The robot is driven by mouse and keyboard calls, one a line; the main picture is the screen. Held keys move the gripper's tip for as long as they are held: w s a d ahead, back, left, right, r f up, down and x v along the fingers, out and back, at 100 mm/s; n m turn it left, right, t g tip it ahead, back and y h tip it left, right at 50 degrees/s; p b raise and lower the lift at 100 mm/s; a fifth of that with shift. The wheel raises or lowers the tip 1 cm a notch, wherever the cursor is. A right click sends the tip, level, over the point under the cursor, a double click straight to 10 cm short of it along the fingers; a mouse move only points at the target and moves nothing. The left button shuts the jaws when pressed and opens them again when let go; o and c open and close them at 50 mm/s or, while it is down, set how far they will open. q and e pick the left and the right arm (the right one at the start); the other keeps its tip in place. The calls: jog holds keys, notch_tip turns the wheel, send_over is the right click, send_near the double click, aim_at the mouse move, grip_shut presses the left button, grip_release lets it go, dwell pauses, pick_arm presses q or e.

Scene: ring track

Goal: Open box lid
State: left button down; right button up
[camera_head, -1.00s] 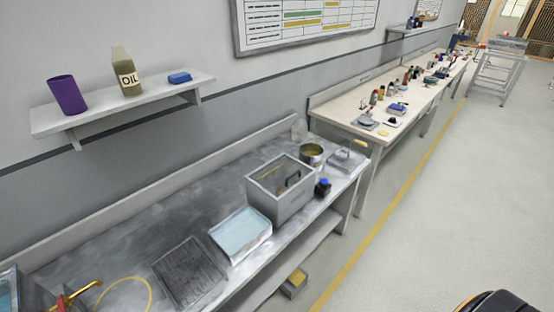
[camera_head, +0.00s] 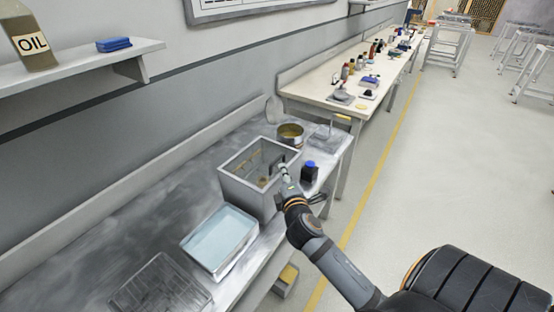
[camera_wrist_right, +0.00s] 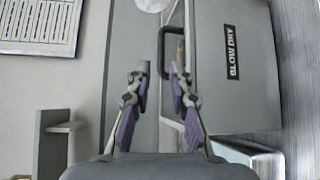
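A grey box (camera_head: 240,188) stands on the metal bench in the head view. Its top shows a pale rim around a darker middle; I cannot tell whether that is a clear lid or an opening. In the right wrist view the box (camera_wrist_right: 232,100) bears a "BLOW DRY" label, and a dark handle (camera_wrist_right: 163,48) shows by its top. My right gripper (camera_head: 282,167) is over the box's right edge. In the wrist view the right gripper (camera_wrist_right: 159,70) has its purple-padded fingers apart, with the handle just beyond and between the tips. My left gripper is out of view.
A tray of pale blue liquid (camera_head: 220,238) and a dark rack (camera_head: 160,290) lie left of the box. A brass-coloured pot (camera_head: 291,133) stands behind it, and a dark bottle with blue cap (camera_head: 309,172) at its right. Open floor lies right.

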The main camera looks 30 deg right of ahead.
aim_at(278, 159)
jog(key=x, duration=0.9)
jog(key=shift+w+p, duration=0.25)
jog(key=shift+p, duration=0.15)
jog(key=shift+f, duration=0.1)
jog(key=shift+c, duration=0.3)
grip_shut()
